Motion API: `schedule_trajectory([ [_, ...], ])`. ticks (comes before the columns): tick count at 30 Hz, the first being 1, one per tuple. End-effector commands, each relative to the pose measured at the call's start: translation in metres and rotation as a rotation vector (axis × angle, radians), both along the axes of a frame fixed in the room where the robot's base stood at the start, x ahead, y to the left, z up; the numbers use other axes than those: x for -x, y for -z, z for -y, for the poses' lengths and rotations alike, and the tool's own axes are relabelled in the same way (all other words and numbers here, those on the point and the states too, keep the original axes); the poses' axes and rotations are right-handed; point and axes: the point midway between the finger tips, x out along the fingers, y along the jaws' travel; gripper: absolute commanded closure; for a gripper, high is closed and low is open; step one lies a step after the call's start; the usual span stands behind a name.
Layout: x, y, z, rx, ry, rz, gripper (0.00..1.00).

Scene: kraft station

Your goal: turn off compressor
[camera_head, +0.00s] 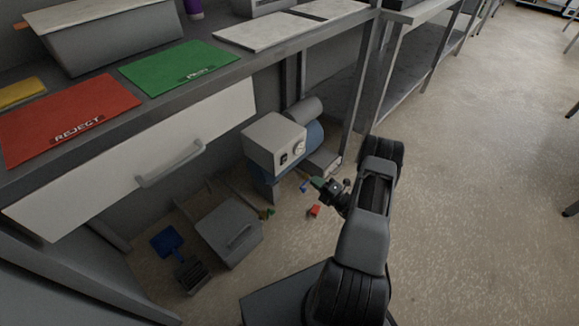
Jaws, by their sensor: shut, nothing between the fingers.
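The compressor (273,141) stands on the floor under the bench, with a grey box front, a blue tank (315,133) and a grey cylinder behind. Its front face carries a dark switch (284,159) and a round white gauge (299,147). I cannot tell the switch's position at this size. My gripper (318,184) is shut and empty, to the lower right of the compressor's front face. It is apart from the switch. My arm comes in from the lower right.
A bench with a white drawer (100,170) overhangs the compressor on the left. A grey box (230,232), a blue dustpan (167,241) and a small red piece (314,211) lie on the floor. A bench leg (357,90) stands right of the compressor. Open floor (480,180) extends right.

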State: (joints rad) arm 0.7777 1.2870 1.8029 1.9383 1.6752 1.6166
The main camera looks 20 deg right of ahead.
Motion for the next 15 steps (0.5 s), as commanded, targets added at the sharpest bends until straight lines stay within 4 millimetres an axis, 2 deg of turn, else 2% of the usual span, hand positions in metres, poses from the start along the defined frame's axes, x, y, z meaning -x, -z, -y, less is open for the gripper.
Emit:
schedule_trajectory([
  [11, -0.0006, 0.0009, 0.0001, -0.003, 0.003, -0.001, 1.00],
  [15, -0.0093, 0.0007, -0.0038, -0.001, 0.002, -0.001, 1.00],
])
